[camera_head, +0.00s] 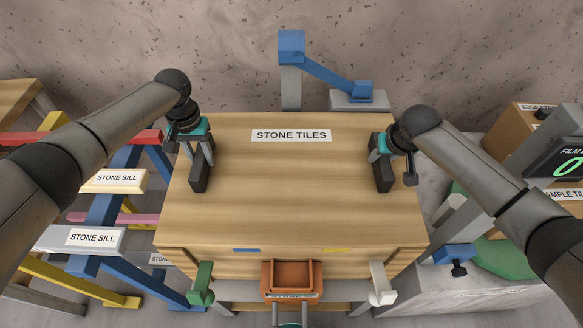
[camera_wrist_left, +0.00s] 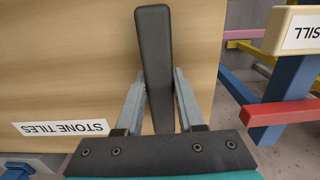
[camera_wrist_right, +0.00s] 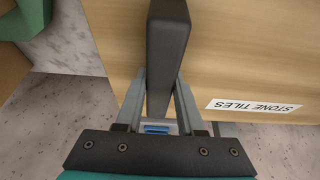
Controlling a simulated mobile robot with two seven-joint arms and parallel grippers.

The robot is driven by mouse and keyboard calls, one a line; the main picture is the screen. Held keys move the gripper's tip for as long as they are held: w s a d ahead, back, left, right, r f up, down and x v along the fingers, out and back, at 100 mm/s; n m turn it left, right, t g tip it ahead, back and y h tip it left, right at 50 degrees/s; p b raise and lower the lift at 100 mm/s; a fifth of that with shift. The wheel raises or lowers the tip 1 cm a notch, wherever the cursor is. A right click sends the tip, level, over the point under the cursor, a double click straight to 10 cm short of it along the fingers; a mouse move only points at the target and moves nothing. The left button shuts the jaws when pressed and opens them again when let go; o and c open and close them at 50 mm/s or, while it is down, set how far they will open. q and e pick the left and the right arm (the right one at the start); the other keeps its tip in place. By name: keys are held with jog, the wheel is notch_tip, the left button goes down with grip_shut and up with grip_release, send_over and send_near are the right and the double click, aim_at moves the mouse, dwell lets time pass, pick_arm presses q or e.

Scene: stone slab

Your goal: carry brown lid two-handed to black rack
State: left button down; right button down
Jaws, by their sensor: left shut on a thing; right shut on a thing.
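The brown wooden lid (camera_head: 290,190) bears a "STONE TILES" label and has a black bar handle near each side. It covers the top of a wooden crate (camera_head: 240,265); I cannot tell whether it rests on it or is slightly raised. My left gripper (camera_head: 201,165) is shut on the lid's left handle (camera_wrist_left: 154,60). My right gripper (camera_head: 381,160) is shut on the right handle (camera_wrist_right: 166,50). The lid looks level. I cannot make out a black rack in any view.
Blue, red and yellow trestles with "STONE SILL" blocks (camera_head: 115,180) stand at the left. A blue-headed stand (camera_head: 291,75) is behind the lid. Boxes and a dark display (camera_head: 560,165) are at the right. An orange tray (camera_head: 290,280) and green (camera_head: 203,285) and white clamps (camera_head: 381,283) are in front.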

pick_arm(q)
jog(key=shift+w+r, duration=0.15)
pick_arm(e)
jog(key=shift+w+r, duration=0.15)
jog(key=shift+r, duration=0.05)
pick_arm(q)
jog(key=shift+r, duration=0.1)
